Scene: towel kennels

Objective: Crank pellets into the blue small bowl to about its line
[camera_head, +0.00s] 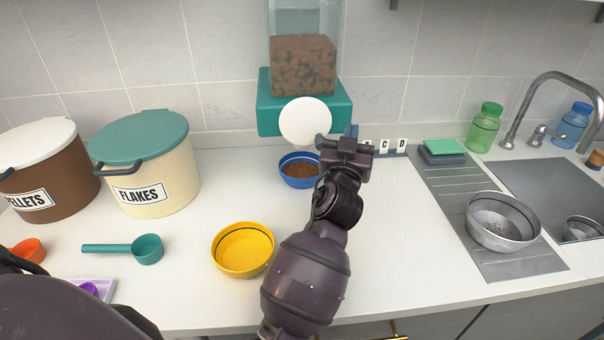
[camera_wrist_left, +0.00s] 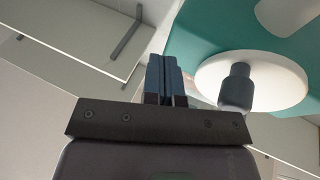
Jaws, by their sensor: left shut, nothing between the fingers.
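The teal dispenser (camera_head: 275,118) stands against the wall with a clear hopper of brown pellets (camera_head: 303,66) on top. Its round white crank disc (camera_head: 305,122) faces me; in the left wrist view the disc (camera_wrist_left: 212,82) carries a dark knob (camera_wrist_left: 237,88). The blue small bowl (camera_head: 299,181) sits below the disc with brown pellets (camera_head: 300,168) in it; their level against the line is unclear. My left gripper (camera_head: 351,134) is shut and empty, just right of the disc in the head view. Its closed fingers (camera_wrist_left: 166,80) are beside the knob, apart from it. My right gripper is out of view.
A yellow bowl (camera_head: 243,250) stands in front, left of my arm. Flakes bin (camera_head: 147,190), pellets bin (camera_head: 42,190) and teal scoop (camera_head: 147,249) are at left. Lettered tiles (camera_head: 392,145) stand behind my gripper. A metal bowl (camera_head: 502,222) and sink (camera_head: 560,195) are at right.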

